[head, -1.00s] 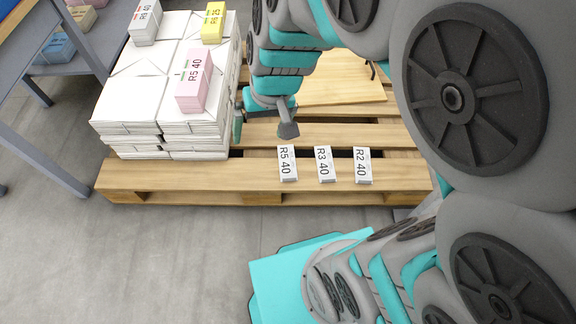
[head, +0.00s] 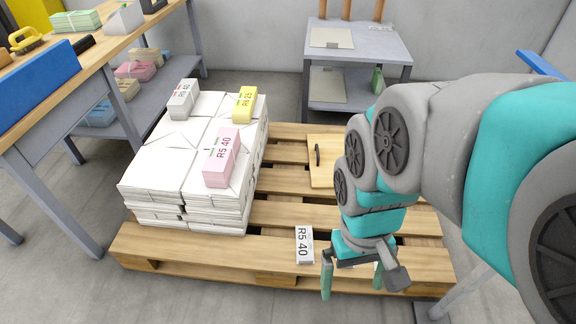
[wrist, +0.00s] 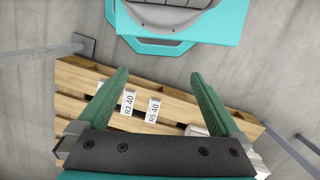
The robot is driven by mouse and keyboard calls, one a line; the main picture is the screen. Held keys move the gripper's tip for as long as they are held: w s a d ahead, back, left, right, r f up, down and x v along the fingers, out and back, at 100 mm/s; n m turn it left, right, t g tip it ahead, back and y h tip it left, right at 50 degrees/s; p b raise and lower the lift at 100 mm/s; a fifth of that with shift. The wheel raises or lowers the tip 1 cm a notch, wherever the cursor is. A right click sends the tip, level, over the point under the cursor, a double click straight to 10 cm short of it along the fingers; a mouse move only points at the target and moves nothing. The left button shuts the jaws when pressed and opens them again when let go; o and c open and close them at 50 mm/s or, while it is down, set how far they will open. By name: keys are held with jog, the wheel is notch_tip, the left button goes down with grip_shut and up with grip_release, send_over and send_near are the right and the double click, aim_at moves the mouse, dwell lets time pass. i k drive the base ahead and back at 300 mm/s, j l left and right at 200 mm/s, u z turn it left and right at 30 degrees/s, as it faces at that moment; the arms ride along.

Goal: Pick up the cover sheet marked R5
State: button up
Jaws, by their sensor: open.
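The white cover sheet marked R5 40 (head: 304,244) lies on the front board of the wooden pallet (head: 190,252). It also shows in the wrist view (wrist: 153,111), between my fingers and lower than their tips. My gripper (head: 352,282) is open and empty, pointing down to the right of the sheet in the head view, apart from it. In the wrist view my two green fingers (wrist: 160,76) are spread wide. The R3 40 sheet (wrist: 128,104) lies beside R5 in the wrist view, near one finger. My gripper mostly hides the other sheets in the head view.
Wrapped white paper stacks (head: 160,185) stand on the pallet's left, topped by a pink R5 40 bundle (head: 221,158), a yellow bundle (head: 245,104) and a grey-white bundle (head: 183,99). A wooden board with a handle (head: 324,170) lies behind my gripper. A workbench (head: 60,150) stands left.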

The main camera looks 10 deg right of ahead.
aim_at(304, 241)
jog(key=z, duration=0.55)
jog(key=k+j+z, duration=0.15)
jog(key=z, duration=0.2)
jog(key=k+j+z, duration=0.15)
jog(key=z, duration=0.15)
jog(key=k+j+z, duration=0.15)
jog(key=z, duration=0.2)
jog(key=k+l, duration=0.05)
